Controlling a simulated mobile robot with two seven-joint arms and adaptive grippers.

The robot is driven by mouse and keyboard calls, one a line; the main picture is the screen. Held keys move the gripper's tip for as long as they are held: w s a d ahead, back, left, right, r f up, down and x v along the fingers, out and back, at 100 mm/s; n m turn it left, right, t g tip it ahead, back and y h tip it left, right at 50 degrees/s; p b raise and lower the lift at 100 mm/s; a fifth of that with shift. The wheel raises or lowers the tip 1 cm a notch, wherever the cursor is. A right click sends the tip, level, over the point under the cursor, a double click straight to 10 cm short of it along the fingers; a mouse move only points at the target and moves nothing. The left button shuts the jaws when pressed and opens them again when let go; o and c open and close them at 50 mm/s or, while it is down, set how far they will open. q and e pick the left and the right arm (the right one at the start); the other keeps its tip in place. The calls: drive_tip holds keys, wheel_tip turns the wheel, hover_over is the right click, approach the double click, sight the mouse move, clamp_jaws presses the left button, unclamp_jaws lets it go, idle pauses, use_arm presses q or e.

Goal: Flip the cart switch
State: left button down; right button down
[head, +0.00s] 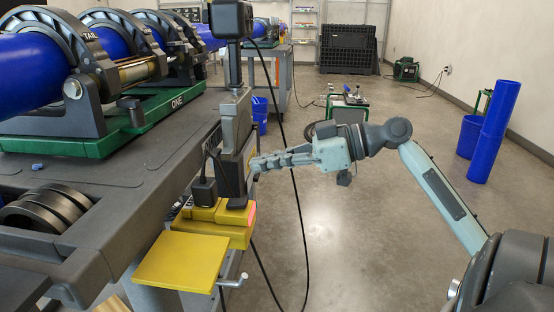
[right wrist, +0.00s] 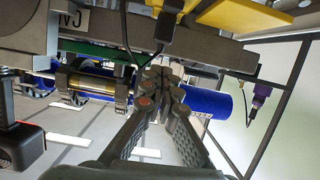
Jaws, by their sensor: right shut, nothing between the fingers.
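The cart (head: 110,170) fills the left side of the head view. A dark grey upright box (head: 238,135) stands at its right corner, with a black plug and cable beside it. My right gripper (head: 256,166) reaches in from the right, fingers shut and empty, tips at the right side of this box. I cannot tell whether they touch it. No switch can be made out; the box face toward the fingers is largely hidden. In the right wrist view, the shut fingers (right wrist: 160,93) meet in the middle, in front of the cart parts. My left gripper is not in view.
A yellow tray (head: 180,262) and a yellow unit (head: 215,222) jut out below the box. A black cable (head: 299,215) hangs to the floor near my right arm. Blue pipes (head: 30,70) lie in clamps on the cart.

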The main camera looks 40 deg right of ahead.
drive_tip(key=shift+v, duration=1.15)
